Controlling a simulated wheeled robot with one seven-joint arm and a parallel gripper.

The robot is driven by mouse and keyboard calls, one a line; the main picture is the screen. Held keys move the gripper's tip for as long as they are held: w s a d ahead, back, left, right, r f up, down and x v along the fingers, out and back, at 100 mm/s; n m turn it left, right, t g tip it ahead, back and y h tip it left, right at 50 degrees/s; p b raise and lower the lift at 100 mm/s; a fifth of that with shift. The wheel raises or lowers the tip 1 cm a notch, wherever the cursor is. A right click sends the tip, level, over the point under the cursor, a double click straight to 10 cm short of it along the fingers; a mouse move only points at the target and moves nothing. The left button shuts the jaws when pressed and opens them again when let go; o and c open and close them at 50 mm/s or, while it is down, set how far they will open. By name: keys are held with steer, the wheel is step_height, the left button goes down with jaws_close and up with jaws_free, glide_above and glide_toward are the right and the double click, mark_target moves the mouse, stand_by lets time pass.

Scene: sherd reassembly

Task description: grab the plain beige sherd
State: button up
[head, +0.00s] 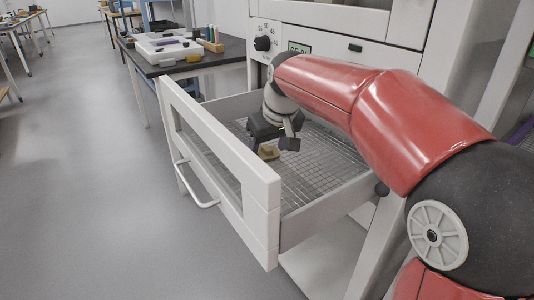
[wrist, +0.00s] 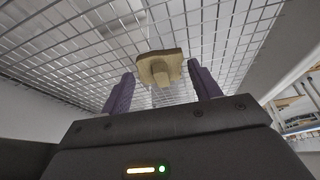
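The plain beige sherd (wrist: 162,68) lies on the wire mesh of an open drawer. It has a wider top edge and a rounded lump at its lower middle. In the head view the sherd (head: 268,152) shows just below my gripper, partly hidden. My gripper (head: 276,146) reaches down into the drawer. In the wrist view my gripper (wrist: 160,95) is open, with its two purple fingers apart on either side of the sherd's line. The sherd appears just beyond the fingertips; whether they touch it is unclear.
The drawer's white front frame (head: 225,160) and grey side wall (head: 325,210) surround the mesh (head: 310,165). The oven-like cabinet (head: 345,45) stands behind. A dark table (head: 190,65) with a white tray (head: 165,48) stands at the back left. Floor at left is clear.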

steer(key=c, duration=0.7)
steer(key=shift+r, duration=0.15)
steer(key=shift+c, duration=0.2)
